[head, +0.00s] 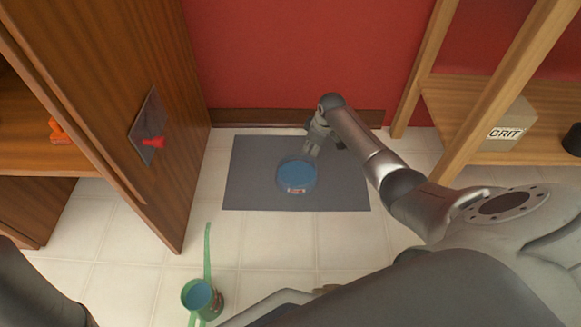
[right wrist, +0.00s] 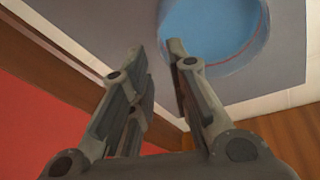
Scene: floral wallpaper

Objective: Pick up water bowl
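The water bowl (head: 296,176) is round and blue inside, with a pale label on its front side. It stands upright on a grey mat (head: 240,192) on the floor. My right gripper (head: 317,143) is at the bowl's back right edge. In the right wrist view, the gripper (right wrist: 157,48) has its two fingers apart with nothing held between them. One fingertip overlaps the rim of the bowl (right wrist: 210,30) there; I cannot tell whether it touches. My left gripper is out of view.
A wooden cabinet side (head: 130,90) stands left of the mat, a wooden shelf (head: 455,100) with a GRIT box (head: 508,125) on the right. A red wall (head: 300,50) rises behind. Tiled floor surrounds the mat.

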